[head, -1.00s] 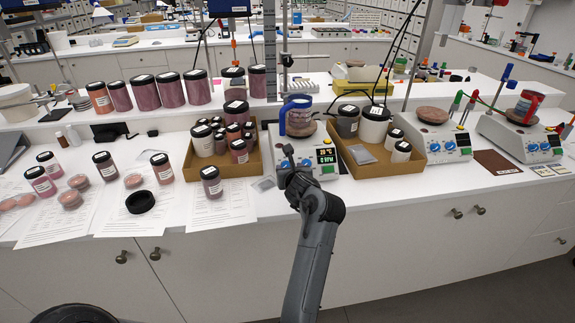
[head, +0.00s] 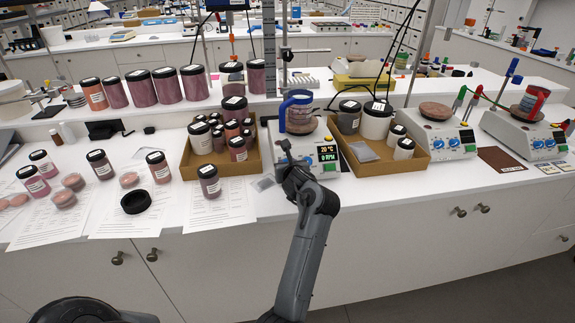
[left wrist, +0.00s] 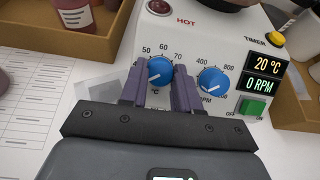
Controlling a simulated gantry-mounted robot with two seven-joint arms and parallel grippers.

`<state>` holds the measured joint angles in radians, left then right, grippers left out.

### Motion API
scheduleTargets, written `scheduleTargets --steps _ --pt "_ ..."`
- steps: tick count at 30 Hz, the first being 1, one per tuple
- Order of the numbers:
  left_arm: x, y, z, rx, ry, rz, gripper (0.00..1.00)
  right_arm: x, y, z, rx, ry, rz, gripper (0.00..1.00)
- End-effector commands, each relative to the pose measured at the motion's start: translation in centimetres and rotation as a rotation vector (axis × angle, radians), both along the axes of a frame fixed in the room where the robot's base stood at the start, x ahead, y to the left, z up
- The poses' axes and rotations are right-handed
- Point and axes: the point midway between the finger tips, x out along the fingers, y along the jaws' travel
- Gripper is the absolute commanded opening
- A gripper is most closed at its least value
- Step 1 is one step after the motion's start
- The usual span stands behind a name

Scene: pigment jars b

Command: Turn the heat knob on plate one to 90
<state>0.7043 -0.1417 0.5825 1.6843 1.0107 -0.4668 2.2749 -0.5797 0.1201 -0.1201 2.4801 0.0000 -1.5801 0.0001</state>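Plate one (head: 322,172) stands on the bench between two cardboard trays, with a round pinkish-brown piece and a blue-handled cup on top. Its display reads 20 °C and 0 RPM. In the left wrist view the blue heat knob (left wrist: 161,70) has its white pointer toward the lower left; numbers from 50 to 70 show above it. My left gripper (head: 286,148) is at the panel. Its purple fingers (left wrist: 160,88) flank the knob closely, but whether they press on it cannot be told. The blue RPM knob (left wrist: 212,80) is just right of the fingers. My right gripper is out of view.
A tray of jars (head: 188,170) is close on the left of the plate, another (head: 372,176) close on its right. Two more hot plates (head: 447,150) (head: 528,138) stand farther right. Jars and papers lie left. A green switch (left wrist: 252,108) is on the panel.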

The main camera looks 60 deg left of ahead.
Motion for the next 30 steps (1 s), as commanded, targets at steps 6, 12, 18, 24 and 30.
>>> scheduleTargets --steps 6,12,18,24,30 --pt "0.00 0.00 0.00 0.000 0.001 0.000 0.01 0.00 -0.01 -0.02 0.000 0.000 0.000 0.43" --pt "-0.05 0.02 -0.02 0.007 0.016 -0.017 0.01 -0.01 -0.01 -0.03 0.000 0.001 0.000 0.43" --pt "-0.10 0.03 -0.02 0.030 0.073 -0.077 0.01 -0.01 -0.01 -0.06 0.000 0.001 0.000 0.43" --pt "-0.21 0.08 0.04 0.072 0.173 -0.183 0.01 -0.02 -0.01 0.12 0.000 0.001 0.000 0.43" --pt "-0.28 0.15 0.21 0.125 0.299 -0.316 0.01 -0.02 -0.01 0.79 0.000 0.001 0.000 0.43"
